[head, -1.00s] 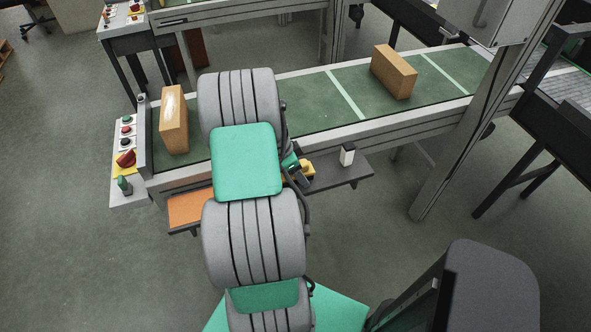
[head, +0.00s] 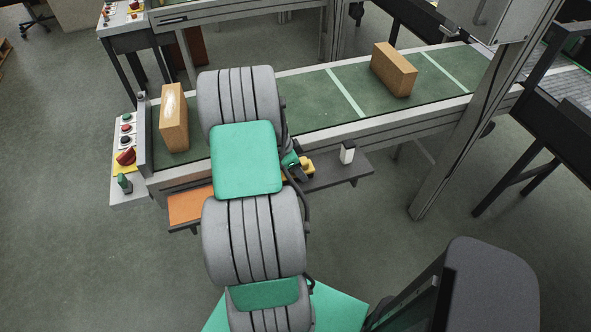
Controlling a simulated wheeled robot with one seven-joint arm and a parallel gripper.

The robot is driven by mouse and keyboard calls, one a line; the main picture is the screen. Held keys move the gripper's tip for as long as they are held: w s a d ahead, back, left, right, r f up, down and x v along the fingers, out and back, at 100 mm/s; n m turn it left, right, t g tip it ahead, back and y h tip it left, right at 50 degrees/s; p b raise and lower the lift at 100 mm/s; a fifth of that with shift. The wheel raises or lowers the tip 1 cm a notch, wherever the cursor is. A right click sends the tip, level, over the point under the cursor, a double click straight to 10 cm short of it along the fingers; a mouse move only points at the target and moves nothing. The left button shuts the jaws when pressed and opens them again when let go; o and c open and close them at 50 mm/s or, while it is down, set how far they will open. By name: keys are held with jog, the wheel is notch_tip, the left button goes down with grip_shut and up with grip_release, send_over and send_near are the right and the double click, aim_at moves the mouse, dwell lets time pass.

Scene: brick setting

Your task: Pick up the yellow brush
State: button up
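A small yellow thing, which looks like the yellow brush (head: 308,163), shows on the grey shelf (head: 330,174) along the front of the conveyor. Most of it is hidden behind my arm. My gripper (head: 301,172) is at the right side of my arm, low over the shelf and right by the yellow thing. Only a small dark part of it shows, and its fingers cannot be made out. I cannot tell whether it touches or holds the yellow thing.
A white-and-black object (head: 347,153) stands on the shelf to the right. An orange panel (head: 190,207) is at the shelf's left. Cardboard boxes (head: 174,122) (head: 393,70) stand on the green conveyor (head: 310,98). A control panel (head: 125,140) is at its left end. A grey post (head: 450,150) rises at right.

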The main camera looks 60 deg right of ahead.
jog(key=shift+r, duration=0.1)
jog(key=shift+c, duration=0.5)
jog(key=shift+r, duration=0.25)
jog(key=b+v, duration=0.1)
jog(key=v, duration=0.2)
jog(key=shift+s+d+r+b, duration=0.15)
jog(key=shift+r+b, duration=0.05)
jog(key=shift+b, duration=0.1)
jog(key=a+r, duration=0.1)
jog(key=w+a+r, duration=0.1)
jog(key=r, duration=0.1)
jog(key=w+a+r+b, duration=0.1)
jog(key=r, duration=0.1)
jog(key=shift+a, duration=0.4)
jog(key=w+a+r+b, duration=0.1)
jog(key=w+a+r, duration=0.3)
jog(key=a, duration=0.4)
